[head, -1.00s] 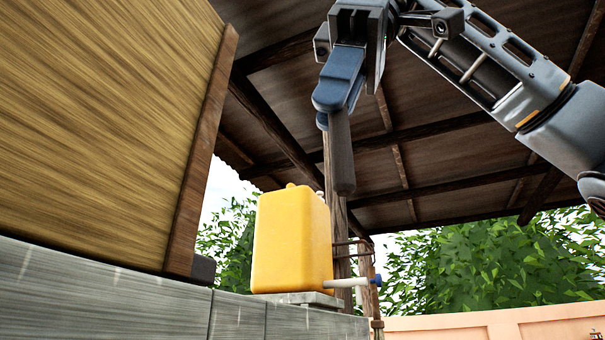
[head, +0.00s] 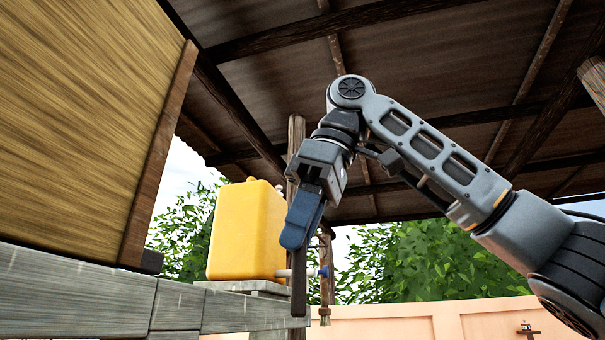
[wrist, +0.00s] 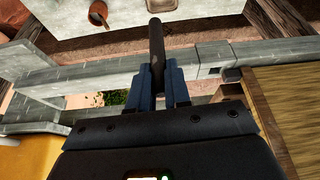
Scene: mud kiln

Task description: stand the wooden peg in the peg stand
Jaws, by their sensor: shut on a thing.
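The wooden peg (head: 298,285) is dark and long, and hangs almost upright below my gripper (head: 299,235) in the head view. My gripper's blue fingers are shut on its upper part. In the wrist view the peg (wrist: 157,55) extends away from between the fingers (wrist: 160,88), and its far end is free. It passes in front of a grey beam in that picture; I cannot tell whether it touches it. I cannot make out the peg stand with certainty in either view.
A yellow jerrycan (head: 242,232) with a tap stands just left of the peg on a grey ledge (head: 180,303). A large wooden panel (head: 85,130) rises at the left. In the wrist view, a reddish-brown pot (wrist: 98,13) lies beyond a grey beam (wrist: 90,83).

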